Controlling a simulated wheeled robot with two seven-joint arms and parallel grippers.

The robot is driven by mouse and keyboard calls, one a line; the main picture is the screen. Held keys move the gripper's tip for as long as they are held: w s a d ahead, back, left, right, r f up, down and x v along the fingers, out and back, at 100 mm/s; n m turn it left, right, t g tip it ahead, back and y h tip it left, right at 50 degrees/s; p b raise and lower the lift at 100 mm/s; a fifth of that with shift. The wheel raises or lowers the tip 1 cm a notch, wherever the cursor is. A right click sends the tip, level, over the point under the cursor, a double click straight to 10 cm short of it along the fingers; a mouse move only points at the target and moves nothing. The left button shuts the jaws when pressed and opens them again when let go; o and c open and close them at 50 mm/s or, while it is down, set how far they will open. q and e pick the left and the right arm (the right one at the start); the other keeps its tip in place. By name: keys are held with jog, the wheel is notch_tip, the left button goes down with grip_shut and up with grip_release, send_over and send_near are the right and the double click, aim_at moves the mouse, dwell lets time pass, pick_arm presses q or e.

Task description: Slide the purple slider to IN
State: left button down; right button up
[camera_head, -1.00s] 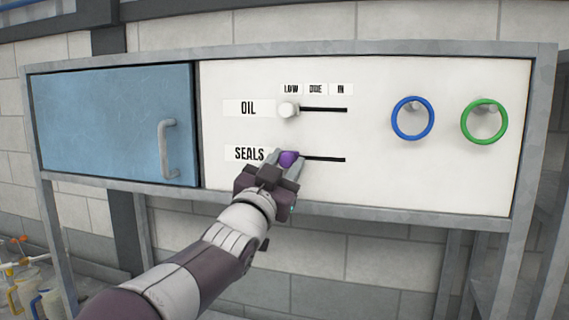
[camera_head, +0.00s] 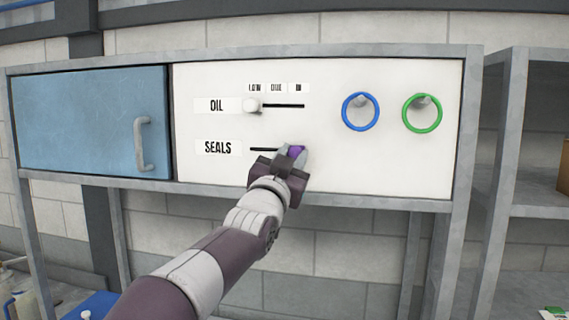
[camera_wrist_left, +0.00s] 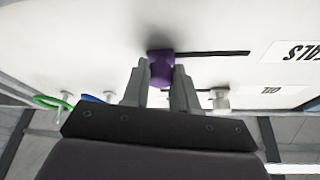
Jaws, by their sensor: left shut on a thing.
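The purple slider (camera_head: 295,151) sits at the right end of the SEALS slot (camera_head: 263,149), roughly below the IN label (camera_head: 298,88). My left gripper (camera_head: 293,155) is shut on it and partly covers it in the head view. In the left wrist view, the purple slider (camera_wrist_left: 161,66) stands between the two fingers of my left gripper (camera_wrist_left: 160,82), and its slot (camera_wrist_left: 212,53) runs off to the right. My right gripper is not in view.
The white OIL knob (camera_head: 252,105) is at the left end of the upper slot. A blue ring (camera_head: 361,112) and a green ring (camera_head: 422,113) hang to the right. A blue door (camera_head: 85,120) with a handle is at left. Grey shelving (camera_head: 510,130) stands at right.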

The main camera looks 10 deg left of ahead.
pick_arm(q)
jog(key=shift+d, duration=0.2)
jog(key=c, duration=0.9)
grip_release()
jog(key=shift+d, duration=0.15)
jog(key=shift+o, duration=0.2)
jog(key=shift+s+f, duration=0.1)
jog(key=b+v, duration=0.9)
jog(key=v, duration=0.3)
jog(key=shift+s, duration=0.2)
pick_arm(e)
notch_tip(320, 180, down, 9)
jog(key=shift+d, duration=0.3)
pick_arm(q)
jog(key=shift+d, duration=0.1)
